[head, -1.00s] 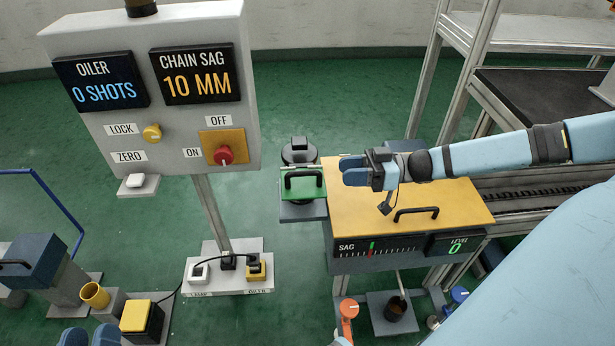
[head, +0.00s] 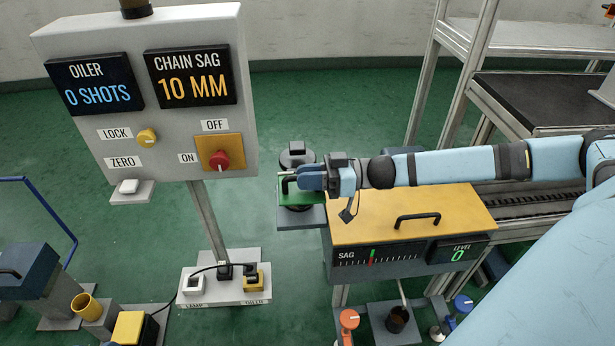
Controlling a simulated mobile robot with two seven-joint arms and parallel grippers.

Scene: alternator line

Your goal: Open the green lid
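The green lid (head: 293,197) is at the left end of the yellow-topped sag unit, over a grey box, and looks closed and flat. Its black handle (head: 285,183) shows partly. My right gripper (head: 302,180) reaches in from the right, with its blue fingers over the lid at the handle. The fingers cover the right part of the handle, and I cannot tell whether they are closed on it. My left gripper is not in view.
The yellow cover (head: 370,222) with its own black handle (head: 416,219) lies below my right arm. A dark round-based fixture (head: 297,153) stands just behind the lid. The control panel (head: 150,110) stands to the left, with open green floor between.

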